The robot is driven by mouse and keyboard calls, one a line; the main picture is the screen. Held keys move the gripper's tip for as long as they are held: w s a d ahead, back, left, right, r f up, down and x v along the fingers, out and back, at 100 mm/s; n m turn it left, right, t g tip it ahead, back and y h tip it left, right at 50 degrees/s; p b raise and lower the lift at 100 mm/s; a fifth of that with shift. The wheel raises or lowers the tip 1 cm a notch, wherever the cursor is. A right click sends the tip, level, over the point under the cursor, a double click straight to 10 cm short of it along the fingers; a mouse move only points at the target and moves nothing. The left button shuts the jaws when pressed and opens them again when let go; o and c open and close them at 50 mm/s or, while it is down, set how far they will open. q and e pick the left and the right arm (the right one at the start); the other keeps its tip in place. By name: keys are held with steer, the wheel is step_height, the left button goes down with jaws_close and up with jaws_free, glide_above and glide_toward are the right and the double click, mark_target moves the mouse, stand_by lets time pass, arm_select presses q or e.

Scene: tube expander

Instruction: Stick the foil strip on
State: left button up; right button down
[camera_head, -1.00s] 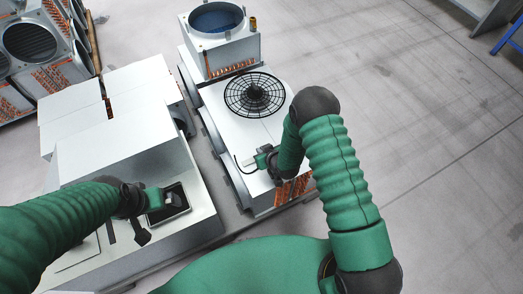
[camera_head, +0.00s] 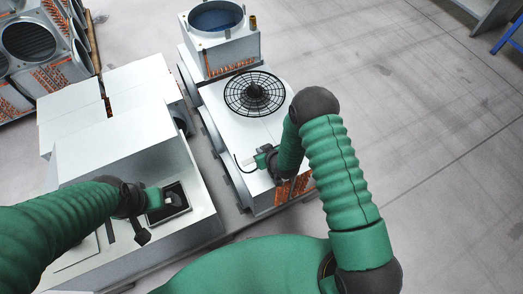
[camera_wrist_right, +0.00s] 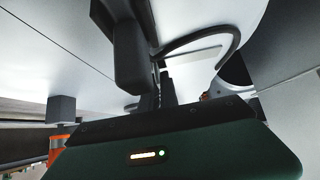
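My right gripper (camera_head: 260,160) is at the near-left part of the white unit's top panel (camera_head: 235,128), below the black fan grille (camera_head: 254,94). In the right wrist view its dark fingers (camera_wrist_right: 150,75) are close to the panel; their gap is not clear. A thin pale strip (camera_wrist_right: 195,58) shows there beside a curved black cable (camera_wrist_right: 232,40); I cannot tell whether it is the foil strip or whether the fingers touch it. My left gripper (camera_head: 126,233) hangs over the white workbench with its two dark fingers apart and nothing visible between them.
A black tray (camera_head: 181,190) with a small grey item is on the bench (camera_head: 205,215), right of my left gripper. White boxes (camera_head: 125,150) stand behind it. Another unit with a round blue opening (camera_head: 214,18) stands beyond the grille.

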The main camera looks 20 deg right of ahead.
steer(key=c, duration=1.5)
jaws_free()
steer(key=shift+c, duration=0.2)
steer(key=p+v, duration=0.4)
steer(key=v, duration=1.2)
steer(key=shift+s+r+p, duration=0.25)
steer(key=shift+s+p, duration=0.05)
steer(key=shift+p, duration=0.05)
